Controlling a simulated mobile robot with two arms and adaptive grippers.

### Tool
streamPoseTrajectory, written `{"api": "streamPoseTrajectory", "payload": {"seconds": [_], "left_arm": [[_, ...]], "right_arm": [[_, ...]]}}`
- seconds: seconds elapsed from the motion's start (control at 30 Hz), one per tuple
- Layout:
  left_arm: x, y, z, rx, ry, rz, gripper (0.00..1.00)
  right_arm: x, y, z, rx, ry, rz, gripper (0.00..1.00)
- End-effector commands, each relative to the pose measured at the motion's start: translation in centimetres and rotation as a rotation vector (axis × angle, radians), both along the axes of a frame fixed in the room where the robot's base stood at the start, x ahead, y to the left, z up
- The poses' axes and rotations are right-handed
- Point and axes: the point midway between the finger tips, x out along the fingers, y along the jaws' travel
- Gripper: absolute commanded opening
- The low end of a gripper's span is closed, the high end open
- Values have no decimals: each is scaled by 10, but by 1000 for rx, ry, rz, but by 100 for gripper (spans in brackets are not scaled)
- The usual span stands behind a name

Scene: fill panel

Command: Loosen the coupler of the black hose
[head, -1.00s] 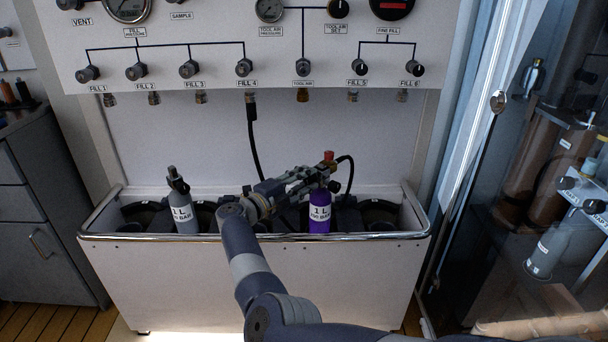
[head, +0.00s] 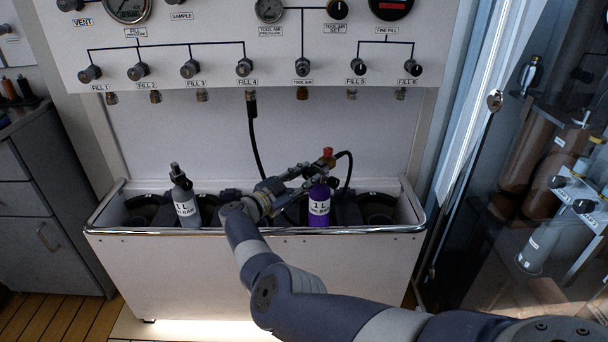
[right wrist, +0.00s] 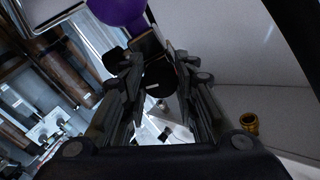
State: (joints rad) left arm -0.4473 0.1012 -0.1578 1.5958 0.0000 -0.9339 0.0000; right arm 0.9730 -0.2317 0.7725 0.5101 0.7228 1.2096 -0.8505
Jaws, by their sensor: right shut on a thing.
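A purple 1 L bottle (head: 319,205) stands in the trough, with a red knob (head: 328,153) on its valve. The black hose (head: 254,140) hangs from the FILL 4 outlet, passes behind my right gripper, and a black loop (head: 347,170) shows beside the bottle's valve. My right gripper (head: 306,177) is at the bottle's neck. In the right wrist view its fingers (right wrist: 158,85) are shut on a dark part (right wrist: 160,75) below the purple bottle (right wrist: 120,10), seemingly the hose coupler. The coupler is too dark and covered to make out fully. My left gripper is not in view.
A grey 1 L bottle (head: 186,205) stands at the trough's left. The trough's metal rim (head: 160,233) runs in front of both bottles. The panel (head: 215,70) with knobs and gauges is above. A glass door with cylinders (head: 540,245) is at right.

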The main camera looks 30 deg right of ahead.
Motion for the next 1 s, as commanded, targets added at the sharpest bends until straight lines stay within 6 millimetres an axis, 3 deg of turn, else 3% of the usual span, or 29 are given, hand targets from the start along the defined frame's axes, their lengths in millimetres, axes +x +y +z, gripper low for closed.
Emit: {"api": "streamPoseTrajectory", "payload": {"seconds": [0.5, 1.0], "left_arm": [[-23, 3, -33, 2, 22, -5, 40], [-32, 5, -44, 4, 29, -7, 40]], "right_arm": [[-1, -1, 0, -104, 434, 0, 4], [-2, -1, -1, -145, 610, 1, 4]]}}
